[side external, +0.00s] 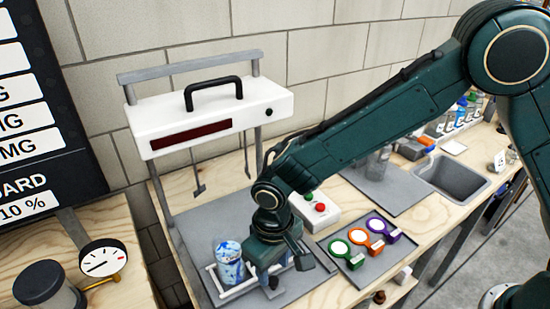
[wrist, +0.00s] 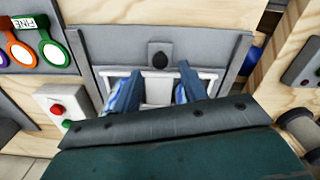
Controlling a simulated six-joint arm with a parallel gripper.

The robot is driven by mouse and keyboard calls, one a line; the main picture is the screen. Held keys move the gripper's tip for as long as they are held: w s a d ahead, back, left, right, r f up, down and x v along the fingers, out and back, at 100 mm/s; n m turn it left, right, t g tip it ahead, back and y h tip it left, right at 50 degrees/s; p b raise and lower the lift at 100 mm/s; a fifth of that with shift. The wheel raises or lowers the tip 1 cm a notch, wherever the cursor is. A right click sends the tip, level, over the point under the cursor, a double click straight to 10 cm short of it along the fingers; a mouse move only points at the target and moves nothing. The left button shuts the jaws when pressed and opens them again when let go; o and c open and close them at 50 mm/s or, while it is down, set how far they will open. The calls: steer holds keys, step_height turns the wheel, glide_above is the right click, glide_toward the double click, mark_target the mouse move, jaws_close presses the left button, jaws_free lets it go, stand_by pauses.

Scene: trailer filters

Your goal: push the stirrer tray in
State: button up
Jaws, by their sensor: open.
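The stirrer tray shows in the side view as a pale rail frame (side external: 237,292) low on the grey base plate, beneath the stirrer's white head (side external: 215,113). A blue-and-white marbled beaker (side external: 229,262) stands upright at the tray's left part. My gripper (side external: 287,273) is open and points down over the tray's right part, beside the beaker. In the wrist view my gripper (wrist: 160,82) has its fingers apart over the white tray frame (wrist: 205,75). My gripper body hides much of the tray; contact cannot be told.
A grey mat with green, orange and purple ringed tags (side external: 367,241) lies right of my gripper. A white button box (side external: 317,211) stands behind it. A grey sink (side external: 450,174) is farther right. A dial gauge (side external: 103,258) stands at left.

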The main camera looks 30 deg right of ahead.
mark_target(273, 280)
steer(key=shift+f, duration=2.05)
steer(key=shift+c, duration=0.4)
jaws_close()
